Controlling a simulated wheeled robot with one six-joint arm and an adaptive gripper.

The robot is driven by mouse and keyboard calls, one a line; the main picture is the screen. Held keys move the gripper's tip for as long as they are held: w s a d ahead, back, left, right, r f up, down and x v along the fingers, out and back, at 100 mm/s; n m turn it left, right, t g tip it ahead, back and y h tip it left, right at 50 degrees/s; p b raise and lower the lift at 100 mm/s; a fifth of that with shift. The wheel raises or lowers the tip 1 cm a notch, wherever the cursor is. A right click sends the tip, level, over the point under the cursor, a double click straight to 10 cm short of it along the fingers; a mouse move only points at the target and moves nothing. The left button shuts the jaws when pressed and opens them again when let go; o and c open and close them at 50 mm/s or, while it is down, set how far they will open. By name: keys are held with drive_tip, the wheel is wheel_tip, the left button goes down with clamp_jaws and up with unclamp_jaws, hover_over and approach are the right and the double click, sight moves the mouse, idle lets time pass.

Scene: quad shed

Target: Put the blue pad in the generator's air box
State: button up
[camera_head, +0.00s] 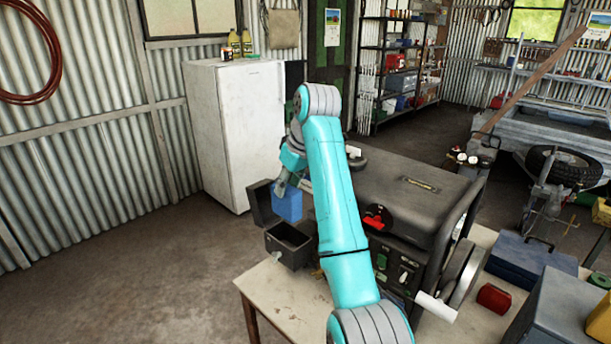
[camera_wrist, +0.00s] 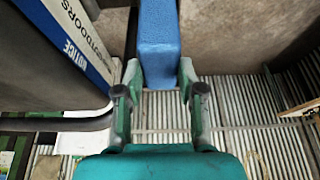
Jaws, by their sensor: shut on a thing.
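The blue pad (camera_head: 287,204) is a block held in my gripper (camera_head: 281,186), which is shut on its upper end. In the head view it hangs just above and behind the open air box (camera_head: 290,245), a dark box on the left side of the generator (camera_head: 405,195). The pad is apart from the box floor; whether it touches the rim I cannot tell. The box lid (camera_head: 262,203) stands open on the left. In the wrist view the pad (camera_wrist: 159,45) sits between the two fingers of my gripper (camera_wrist: 160,85).
The generator stands on a pale table (camera_head: 285,298). A red cylinder (camera_head: 494,298) and a blue toolbox (camera_head: 528,258) are to its right. A white fridge (camera_head: 232,130) stands behind. In the wrist view a notice label (camera_wrist: 75,40) is on the left. Floor left of the table is clear.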

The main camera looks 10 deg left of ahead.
sight(289, 211)
drive_tip(key=shift+a+f, duration=0.1)
drive_tip(key=shift+f, duration=4.05)
drive_tip(key=shift+f, duration=0.1)
drive_tip(key=o, duration=0.8)
drive_tip(key=shift+o, duration=0.2)
drive_tip(key=shift+r, duration=4.05)
